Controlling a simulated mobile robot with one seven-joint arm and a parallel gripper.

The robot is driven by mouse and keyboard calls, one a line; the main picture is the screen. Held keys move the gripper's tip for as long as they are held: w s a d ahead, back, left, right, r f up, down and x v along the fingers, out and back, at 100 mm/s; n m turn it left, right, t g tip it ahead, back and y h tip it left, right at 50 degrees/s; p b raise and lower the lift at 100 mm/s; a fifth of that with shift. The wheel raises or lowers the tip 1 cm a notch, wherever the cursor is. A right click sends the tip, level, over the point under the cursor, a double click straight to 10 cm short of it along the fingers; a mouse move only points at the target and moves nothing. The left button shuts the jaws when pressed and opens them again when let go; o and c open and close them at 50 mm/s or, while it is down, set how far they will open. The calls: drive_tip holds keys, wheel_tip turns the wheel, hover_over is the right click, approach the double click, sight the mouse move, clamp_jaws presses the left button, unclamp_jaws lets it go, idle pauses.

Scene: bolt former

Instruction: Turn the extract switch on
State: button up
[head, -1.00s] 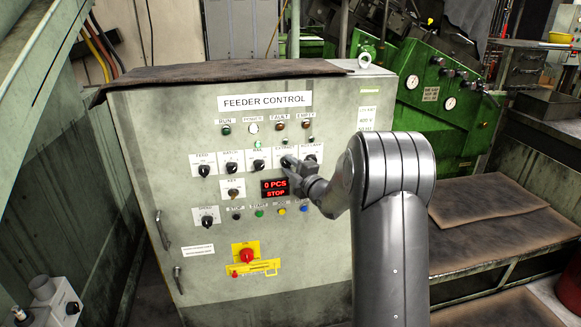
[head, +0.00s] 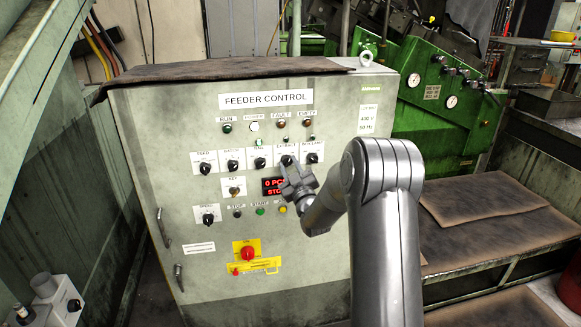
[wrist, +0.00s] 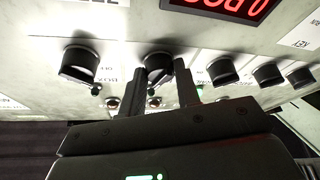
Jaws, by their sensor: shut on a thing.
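The extract switch (head: 287,160) is a black rotary knob on a white plate, in the upper switch row of the grey feeder control panel (head: 215,270). My gripper (head: 290,168) reaches up to it from below right. In the wrist view, the two dark fingers (wrist: 160,92) stand on either side of the switch's knob (wrist: 157,64) and are closed on it. The fingers hide part of the knob, so I cannot tell its exact pointer angle.
A red display (head: 270,184) is partly behind my gripper.

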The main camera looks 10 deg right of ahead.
drive_tip(key=m+h, duration=0.1)
drive_tip(key=m, duration=0.1)
drive_tip(key=m+h, duration=0.1)
drive_tip(key=m, duration=0.1)
drive_tip(key=m+h, duration=0.1)
drive_tip(key=m, duration=0.2)
drive_tip(key=shift+a+t, duration=0.25)
drive_tip(key=shift+t, duration=0.15)
drive_tip(key=shift+m+h, duration=0.4)
drive_tip(key=o, duration=1)
drive_tip(key=shift+c, duration=0.2)
drive_tip(key=v, duration=1.1)
drive_tip(key=shift+w, duration=0.1)
